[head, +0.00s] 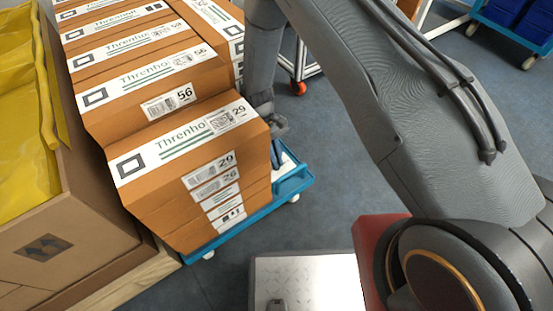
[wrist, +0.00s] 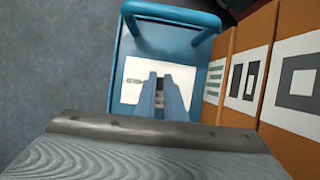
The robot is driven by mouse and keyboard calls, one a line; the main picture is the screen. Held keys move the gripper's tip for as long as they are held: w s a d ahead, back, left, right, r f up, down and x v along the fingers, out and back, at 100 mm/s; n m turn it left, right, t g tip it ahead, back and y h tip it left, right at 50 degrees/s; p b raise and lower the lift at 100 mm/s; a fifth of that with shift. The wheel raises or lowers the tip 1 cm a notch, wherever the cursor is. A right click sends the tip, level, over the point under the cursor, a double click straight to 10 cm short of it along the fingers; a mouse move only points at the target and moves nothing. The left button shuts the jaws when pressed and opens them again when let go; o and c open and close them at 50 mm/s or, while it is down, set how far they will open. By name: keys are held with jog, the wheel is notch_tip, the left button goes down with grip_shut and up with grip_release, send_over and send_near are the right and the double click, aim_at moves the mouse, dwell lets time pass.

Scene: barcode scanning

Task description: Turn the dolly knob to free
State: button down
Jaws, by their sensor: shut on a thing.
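The blue dolly (head: 296,184) carries the stacked boxes, and its end sticks out to the right of them. In the wrist view the dolly (wrist: 187,40) has a white plate (wrist: 133,95) with small dark markings at its left and right. My gripper (wrist: 161,78) reaches down over the middle of this plate, its two blue-grey fingers close together. They are shut on the small knob (wrist: 159,88), which is mostly hidden between them. In the head view my gripper (head: 276,150) is beside the boxes, and the knob cannot be made out. I cannot read the knob's setting.
Orange-brown labelled boxes (head: 163,190) stand stacked on the dolly, close to my gripper's side. A large carton with yellow bags (head: 25,120) is at the left. A blue raised handle (wrist: 172,12) rises at the dolly's end. Grey floor (head: 325,150) is clear to the right.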

jog(key=shift+w, duration=0.1)
jog(key=c, duration=1.8)
grip_release()
jog(key=shift+c, duration=0.2)
notch_tip(320, 180, up, 10)
jog(key=p, duration=0.3)
